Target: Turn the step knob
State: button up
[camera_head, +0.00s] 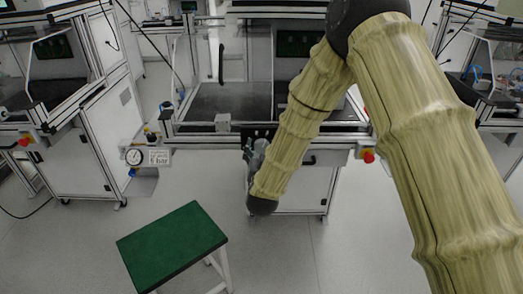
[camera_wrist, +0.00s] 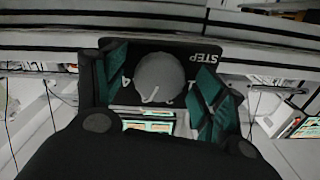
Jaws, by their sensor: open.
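The step knob (camera_wrist: 160,76) is a round grey knob with a light pointer mark on a black panel (camera_wrist: 185,48) lettered "STEP". In the wrist view my gripper (camera_wrist: 160,88) is open, with one teal-padded finger on each side of the knob. I cannot tell whether either pad touches it. In the head view my gripper (camera_head: 257,152) is partly hidden behind my arm, at the front of the middle workstation, and the knob is hidden there.
The workstation (camera_head: 225,143) has a pressure gauge (camera_head: 134,157) at its left and a red button (camera_head: 368,157) at its right. A green-topped stool (camera_head: 172,246) stands in front on the left. The grey floor between is clear.

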jog(key=c, duration=1)
jog(key=shift+c, duration=0.2)
jog(key=shift+f, duration=0.1)
jog(key=m+b, duration=0.2)
jog(key=m, duration=0.2)
jog(key=shift+m, duration=0.4)
jog(key=shift+m+b, duration=1.15)
jog(key=shift+m, duration=0.95)
jog(key=o, duration=1)
